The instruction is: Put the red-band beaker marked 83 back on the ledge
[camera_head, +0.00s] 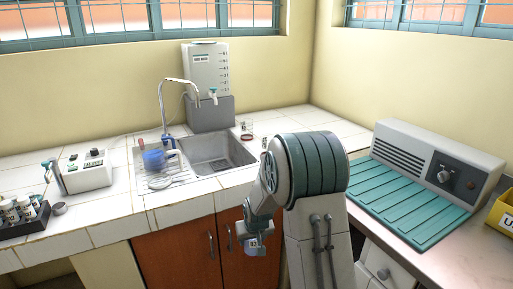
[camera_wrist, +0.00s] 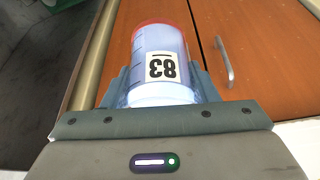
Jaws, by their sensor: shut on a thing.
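The red-band beaker marked 83 (camera_wrist: 160,68) is held between the fingers of my gripper (camera_wrist: 158,90), in the wrist view. It is clear with a red rim band, a white label reading 83 that appears upside down, and a whitish bottom. In the head view my gripper (camera_head: 256,247) hangs low in front of the orange cabinet doors, below the counter edge. The beaker shows there only as a small bluish shape, partly hidden by the gripper. I cannot tell which surface is the ledge.
A sink (camera_head: 215,155) with a tap and a drying rack (camera_head: 165,175) holding a blue item sit on the tiled counter (camera_head: 110,232). A teal ribbed mat (camera_head: 410,200) lies right, before a grey device (camera_head: 437,160). A vial rack (camera_head: 25,222) is left.

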